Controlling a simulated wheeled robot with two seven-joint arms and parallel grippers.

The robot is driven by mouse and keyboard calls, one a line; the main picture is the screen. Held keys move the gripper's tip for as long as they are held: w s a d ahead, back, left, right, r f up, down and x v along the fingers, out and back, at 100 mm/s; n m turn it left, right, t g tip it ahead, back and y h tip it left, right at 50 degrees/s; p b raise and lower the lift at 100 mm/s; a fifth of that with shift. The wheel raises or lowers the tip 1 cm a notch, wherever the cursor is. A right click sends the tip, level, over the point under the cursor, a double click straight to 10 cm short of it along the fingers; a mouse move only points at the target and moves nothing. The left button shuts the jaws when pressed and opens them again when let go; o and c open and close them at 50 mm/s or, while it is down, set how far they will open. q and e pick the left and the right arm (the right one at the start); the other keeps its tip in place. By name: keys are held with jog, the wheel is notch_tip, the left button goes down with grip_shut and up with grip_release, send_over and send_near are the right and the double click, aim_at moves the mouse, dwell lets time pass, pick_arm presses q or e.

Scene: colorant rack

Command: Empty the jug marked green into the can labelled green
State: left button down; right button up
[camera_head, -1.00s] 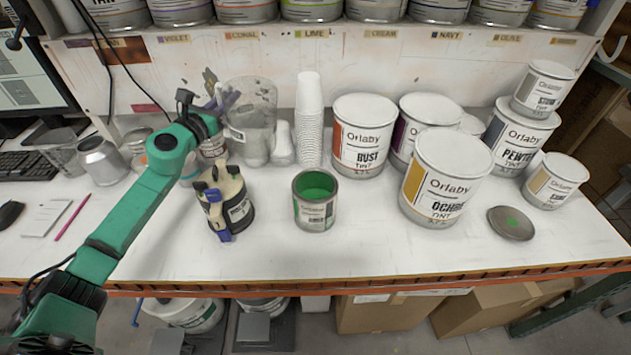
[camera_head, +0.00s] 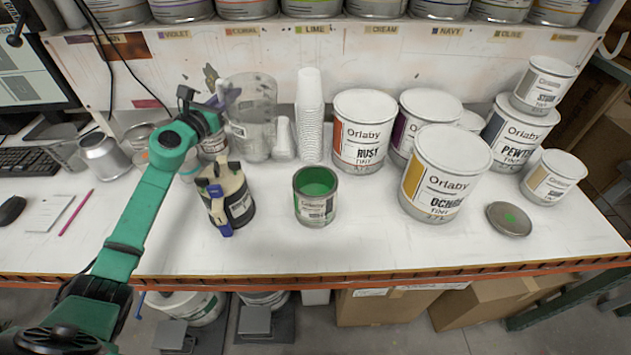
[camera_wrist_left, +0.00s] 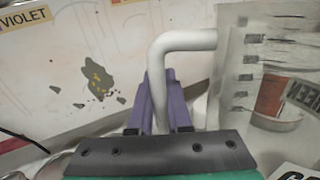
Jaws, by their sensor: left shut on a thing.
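The clear jug (camera_head: 255,125) stands upright toward the back of the bench, left of the stack of white cups. My left gripper (camera_head: 227,98) is at its left side. In the left wrist view the purple fingers (camera_wrist_left: 160,100) are shut on the jug's pale handle (camera_wrist_left: 157,75). The open can with green paint inside (camera_head: 316,211) stands upright in front of the cups, right of and nearer than the jug. My right gripper is not in view.
A dark can with a cream top and blue clips (camera_head: 228,203) stands between my left arm and the green can. The cup stack (camera_head: 310,115) is close right of the jug. The Rust tin (camera_head: 362,135) and Ochre tin (camera_head: 440,180) stand right.

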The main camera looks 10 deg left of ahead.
aim_at(247, 85)
pick_arm(q)
jog(key=d+r+m, duration=0.1)
jog(key=m, duration=0.1)
jog(key=s+d+r+m, duration=0.1)
jog(key=d+m, duration=0.1)
jog(key=d+r+m+t, duration=0.1)
jog(key=r+m, duration=0.1)
jog(key=shift+s+d+m+h, duration=0.3)
jog(key=shift+s+m+h, duration=0.05)
jog(key=shift+m+h, duration=0.05)
jog(key=shift+s+d+f+m+b, duration=0.2)
jog(key=shift+d+m+b, duration=0.3)
jog(key=shift+b, duration=0.4)
jog(key=shift+d+f+m+b, duration=0.15)
jog(key=shift+m+b, duration=0.3)
jog(key=shift+m, duration=0.05)
jog(key=shift+d+r+m+h, duration=0.15)
jog(key=shift+r+m+h, duration=0.15)
jog(key=shift+s+d+r+m, duration=0.3)
jog(key=shift+d+r+m, duration=0.1)
jog(key=shift+d+m, duration=0.15)
jog(key=shift+w+a, duration=0.1)
